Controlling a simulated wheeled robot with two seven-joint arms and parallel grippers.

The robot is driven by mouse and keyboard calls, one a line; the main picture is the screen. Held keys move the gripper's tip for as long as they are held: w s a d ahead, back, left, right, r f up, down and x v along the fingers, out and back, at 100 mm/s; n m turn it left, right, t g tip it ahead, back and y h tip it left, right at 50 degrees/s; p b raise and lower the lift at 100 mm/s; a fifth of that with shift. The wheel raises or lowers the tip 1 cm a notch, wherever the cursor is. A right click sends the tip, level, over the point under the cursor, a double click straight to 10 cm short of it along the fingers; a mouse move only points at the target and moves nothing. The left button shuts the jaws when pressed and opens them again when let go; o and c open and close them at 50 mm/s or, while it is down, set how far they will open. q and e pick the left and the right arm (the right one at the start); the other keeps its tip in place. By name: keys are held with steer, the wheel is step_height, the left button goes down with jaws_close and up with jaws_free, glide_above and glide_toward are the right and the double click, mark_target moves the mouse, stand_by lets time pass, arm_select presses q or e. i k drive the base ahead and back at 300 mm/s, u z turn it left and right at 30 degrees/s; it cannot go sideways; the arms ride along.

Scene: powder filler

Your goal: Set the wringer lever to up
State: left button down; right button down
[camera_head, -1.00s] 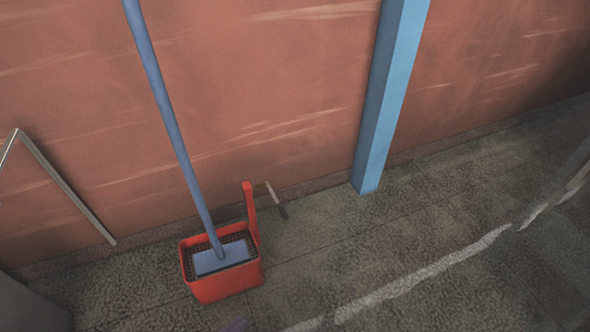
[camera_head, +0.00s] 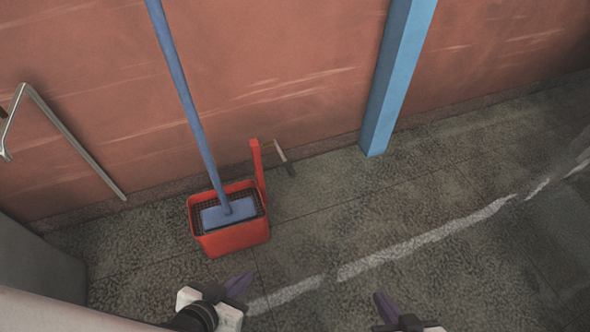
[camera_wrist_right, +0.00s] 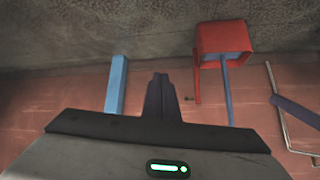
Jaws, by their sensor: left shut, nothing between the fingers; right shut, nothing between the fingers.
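The red bucket (camera_head: 233,240) stands on the floor with a dark mesh basket and a blue mop in it. A red upright (camera_head: 258,170) rises at its right rear. The wringer lever (camera_head: 281,153), a thin pale rod with a dark grip, slants down and right from the upright's top. My left gripper (camera_head: 238,284) is shut and empty, in front of the bucket and low in the picture. My right gripper (camera_head: 384,305) is shut and empty at lower right, apart from the lever. In the right wrist view, its fingers (camera_wrist_right: 160,97) are together; the bucket (camera_wrist_right: 222,40) appears inverted.
A red-brown wall runs behind the bucket. A blue post (camera_head: 390,90) stands right of it by the wall. A bent metal rail (camera_head: 72,142) is at left. The floor right of the bucket is clear, with a worn white line (camera_head: 420,240).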

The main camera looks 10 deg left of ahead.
mark_target(290, 171)
steer(key=u, duration=0.55)
steer(key=k, duration=0.65)
steer(key=u, duration=0.95)
steer(key=i, duration=0.8)
steer(key=z, duration=0.55)
steer(key=i, duration=0.6)
steer(key=z, duration=0.65)
